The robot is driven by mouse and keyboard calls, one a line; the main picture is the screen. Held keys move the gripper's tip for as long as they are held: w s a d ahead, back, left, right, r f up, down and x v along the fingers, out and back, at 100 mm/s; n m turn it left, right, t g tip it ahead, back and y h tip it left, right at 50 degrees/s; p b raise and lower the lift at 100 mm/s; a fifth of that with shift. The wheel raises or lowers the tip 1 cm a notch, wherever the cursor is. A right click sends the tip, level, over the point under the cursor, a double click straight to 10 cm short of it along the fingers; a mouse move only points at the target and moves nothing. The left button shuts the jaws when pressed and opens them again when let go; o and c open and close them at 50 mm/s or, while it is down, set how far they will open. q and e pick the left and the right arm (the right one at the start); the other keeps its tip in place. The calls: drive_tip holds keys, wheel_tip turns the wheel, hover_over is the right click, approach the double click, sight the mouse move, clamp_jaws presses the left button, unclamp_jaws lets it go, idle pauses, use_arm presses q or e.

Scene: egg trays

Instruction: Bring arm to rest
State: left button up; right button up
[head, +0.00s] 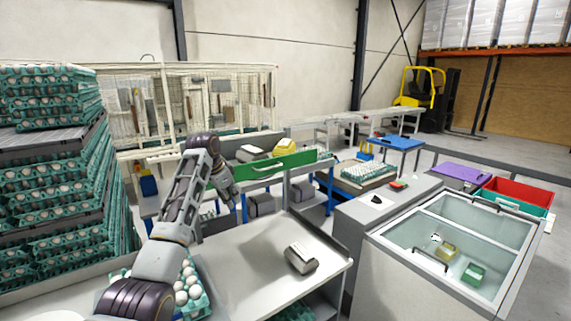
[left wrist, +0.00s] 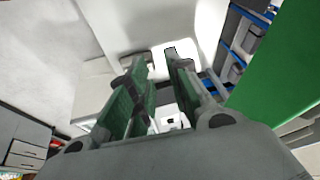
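My left arm rises from the bottom of the head view, bends at the top and points down to my left gripper (head: 229,192), which is small and partly unclear there. In the left wrist view the gripper (left wrist: 157,58) has its two fingers apart, with nothing held between them. A green tray of white eggs (head: 190,290) sits on the grey table beside my arm, which partly hides it. My right gripper does not show in either view.
A green panel (head: 275,165) stands behind my gripper; it also fills the right of the left wrist view (left wrist: 285,70). A metallic container (head: 300,257) rests on the otherwise clear right part of the table (head: 255,235). Stacked egg trays (head: 60,170) rise on the left.

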use_arm(q)
drive_tip(key=s+a+f+n+y, duration=0.1)
drive_tip(key=s+f+n, duration=0.1)
drive_tip(key=s+f, duration=0.9)
drive_tip(key=s+a+f+n, duration=0.15)
drive_tip(key=s+f, duration=0.55)
drive_tip(key=f, duration=0.8)
drive_tip(key=s+f+n+y, duration=0.1)
drive_tip(key=s+f+n, duration=0.1)
drive_tip(key=s, duration=1.2)
drive_tip(key=s+f+n, duration=0.2)
drive_tip(key=s, duration=1.3)
wheel_tip(320, 180, down, 36)
drive_tip(key=s+a+g+b, duration=0.1)
drive_tip(key=s+g+b, duration=0.1)
drive_tip(key=s, duration=0.1)
drive_tip(key=s+a+f+b, duration=0.1)
drive_tip(key=s+a+f, duration=0.1)
drive_tip(key=s+f, duration=0.8)
drive_tip(key=s+a+f+g+b, duration=0.1)
drive_tip(key=s+a+f, duration=0.1)
drive_tip(key=s+f, duration=0.8)
drive_tip(key=shift+s+f, duration=0.3)
drive_tip(key=shift+s, duration=0.45)
